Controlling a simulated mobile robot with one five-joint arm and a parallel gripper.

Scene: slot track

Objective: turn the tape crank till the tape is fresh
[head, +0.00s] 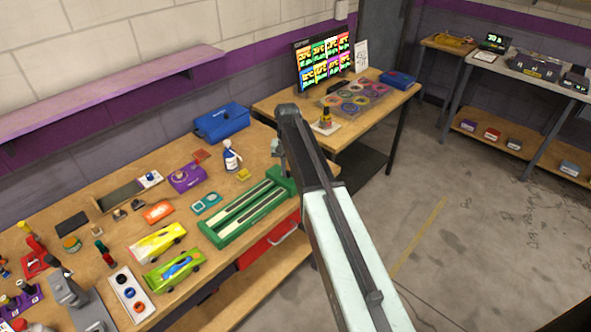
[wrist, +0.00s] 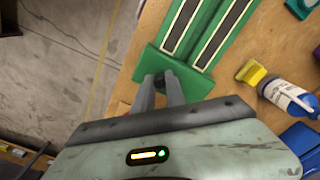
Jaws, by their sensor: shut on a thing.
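The green tape unit (head: 245,213) lies on the workbench, with two long dark strips in pale borders along its top. It also shows in the wrist view (wrist: 203,40). My gripper (wrist: 160,80) is at the unit's end block, its two grey fingers close together. The fingers are shut on a small dark piece at that block, which I take to be the tape crank (wrist: 158,76). Most of the crank is hidden by the fingers. In the head view my forearm and wrist cover the right side of the end block.
A blue case (head: 221,122) is at the back. The bench's right end is close, with open floor beyond.

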